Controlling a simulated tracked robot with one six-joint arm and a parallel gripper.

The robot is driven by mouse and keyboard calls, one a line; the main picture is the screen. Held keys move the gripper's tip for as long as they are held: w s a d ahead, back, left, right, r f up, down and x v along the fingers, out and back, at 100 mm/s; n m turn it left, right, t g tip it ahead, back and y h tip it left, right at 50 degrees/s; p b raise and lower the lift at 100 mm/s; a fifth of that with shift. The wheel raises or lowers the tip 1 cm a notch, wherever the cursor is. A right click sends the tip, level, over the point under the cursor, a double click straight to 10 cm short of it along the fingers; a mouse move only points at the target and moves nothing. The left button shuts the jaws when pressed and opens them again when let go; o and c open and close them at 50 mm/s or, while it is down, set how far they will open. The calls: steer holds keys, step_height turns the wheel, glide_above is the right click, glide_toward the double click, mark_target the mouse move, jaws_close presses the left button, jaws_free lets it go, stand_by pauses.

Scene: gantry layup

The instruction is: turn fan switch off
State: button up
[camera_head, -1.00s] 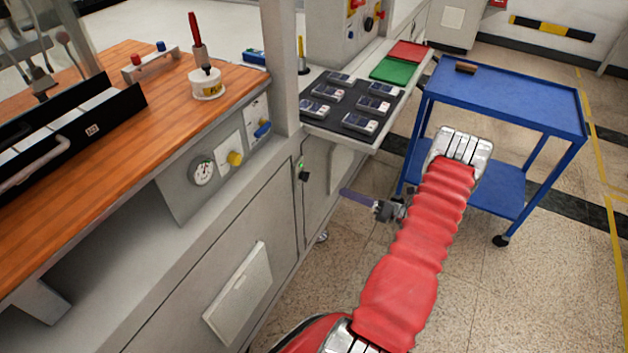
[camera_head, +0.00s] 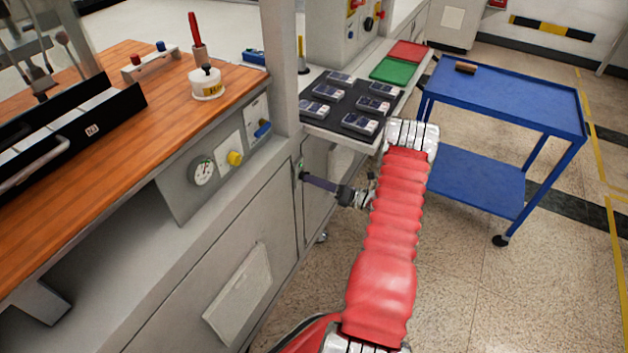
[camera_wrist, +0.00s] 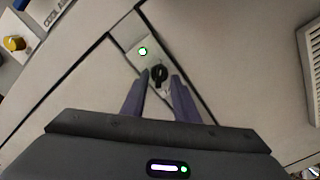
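The switch (camera_wrist: 159,77) is a black rotary knob on a narrow light plate set in the grey cabinet front. A green lamp (camera_wrist: 142,51) glows above it. I cannot read any fan label. My gripper (camera_wrist: 161,80) points at the plate with its two dark purple fingers apart, one on each side of the knob in the picture. Whether they touch it I cannot tell. In the head view my gripper (camera_head: 306,179) reaches left to the cabinet, and its fingertips largely hide the knob.
A yellow knob (camera_head: 235,158), a gauge (camera_head: 203,172) and a blue handle (camera_head: 263,129) sit on the bench front. A shelf (camera_head: 340,135) with several dark devices juts out above my gripper. A blue cart (camera_head: 510,96) stands at right. Floor is clear in front.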

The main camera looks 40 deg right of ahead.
steer(key=shift+w+a, duration=0.15)
steer(key=shift+w, duration=0.25)
